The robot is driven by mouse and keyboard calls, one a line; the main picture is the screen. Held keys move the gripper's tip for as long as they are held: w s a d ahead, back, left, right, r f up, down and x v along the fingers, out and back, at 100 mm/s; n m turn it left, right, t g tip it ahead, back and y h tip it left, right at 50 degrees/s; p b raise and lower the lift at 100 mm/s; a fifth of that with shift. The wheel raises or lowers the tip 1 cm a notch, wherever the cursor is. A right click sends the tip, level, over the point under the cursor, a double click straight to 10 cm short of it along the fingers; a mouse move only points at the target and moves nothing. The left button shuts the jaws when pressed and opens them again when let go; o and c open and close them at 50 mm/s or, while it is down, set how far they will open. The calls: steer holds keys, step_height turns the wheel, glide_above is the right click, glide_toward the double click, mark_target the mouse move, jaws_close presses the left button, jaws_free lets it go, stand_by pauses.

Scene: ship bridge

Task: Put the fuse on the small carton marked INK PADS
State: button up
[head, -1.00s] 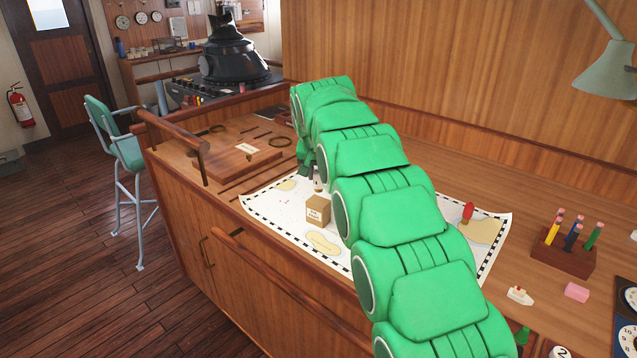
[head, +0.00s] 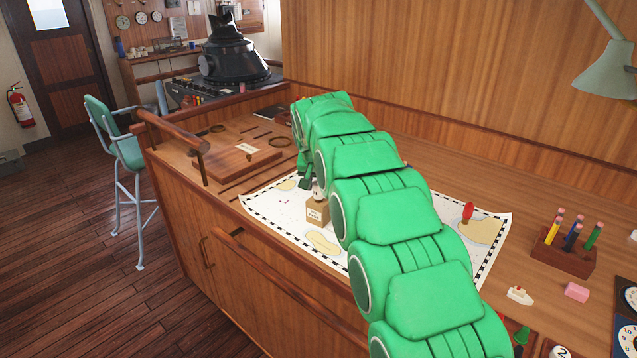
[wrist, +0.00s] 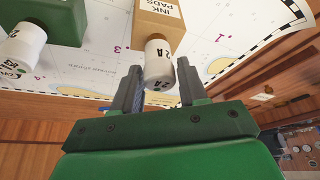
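The small carton marked INK PADS (head: 317,211) stands on the chart. It also shows in the wrist view (wrist: 152,17), with its label readable. A white cylinder with dark lettering, which looks like the fuse (wrist: 159,64), stands on the carton's top. Its pale side shows in the head view (head: 318,190). My gripper (wrist: 160,88) is open, with one finger on each side of the fuse and a visible gap at both sides. In the head view my gripper (head: 306,182) is beside the carton's upper left, partly hidden by my arm.
White cylinders (wrist: 26,44) and a dark green piece (wrist: 66,24) show at the wrist view's left. A red piece (head: 468,211) stands on the chart (head: 275,210).

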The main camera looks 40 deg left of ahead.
steer(key=shift+o, duration=1.2)
